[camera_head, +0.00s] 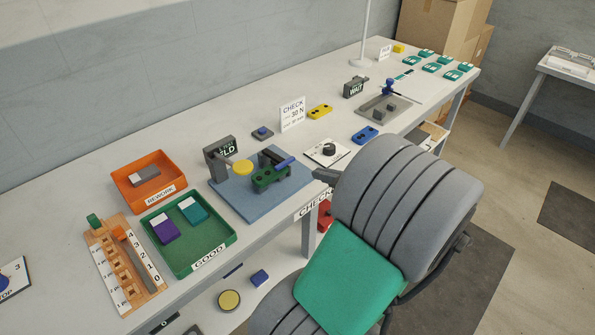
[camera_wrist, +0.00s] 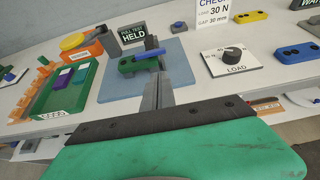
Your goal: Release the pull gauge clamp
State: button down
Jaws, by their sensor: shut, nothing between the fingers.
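The pull gauge stands on a blue base plate (camera_head: 233,198), with a grey post, a round yellow disc (camera_head: 242,167) and a display reading "HELD" (camera_head: 222,147). Its green clamp body (camera_head: 264,181) carries a blue lever (camera_head: 285,162) and a dark bar. In the wrist view, the clamp body (camera_wrist: 128,68) and blue lever (camera_wrist: 144,58) lie just beyond my fingertips. My gripper (camera_head: 317,175) is shut and empty, at the plate's right side, apart from the lever in the head view. My fingers also show in the wrist view (camera_wrist: 159,78), partly covering the plate's front.
A load dial (camera_head: 328,151) sits right of the gauge, near my gripper. Blue (camera_head: 366,135) and yellow (camera_head: 320,111) pieces and a "CHECK" sign (camera_head: 292,114) stand nearby. A green GOOD tray (camera_head: 183,257) and orange REWORK bin (camera_head: 128,182) are at left.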

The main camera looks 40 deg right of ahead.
send_near(275, 159)
jog(key=w+f, duration=0.1)
jog(key=w+d+f, duration=0.1)
jog(key=f, duration=0.1)
jog(key=w+d+f, duration=0.1)
jog(key=f, duration=0.1)
jog(key=shift+d+f+b, duration=0.2)
jog(key=shift+d+b, duration=0.05)
jog(key=shift+b, duration=0.05)
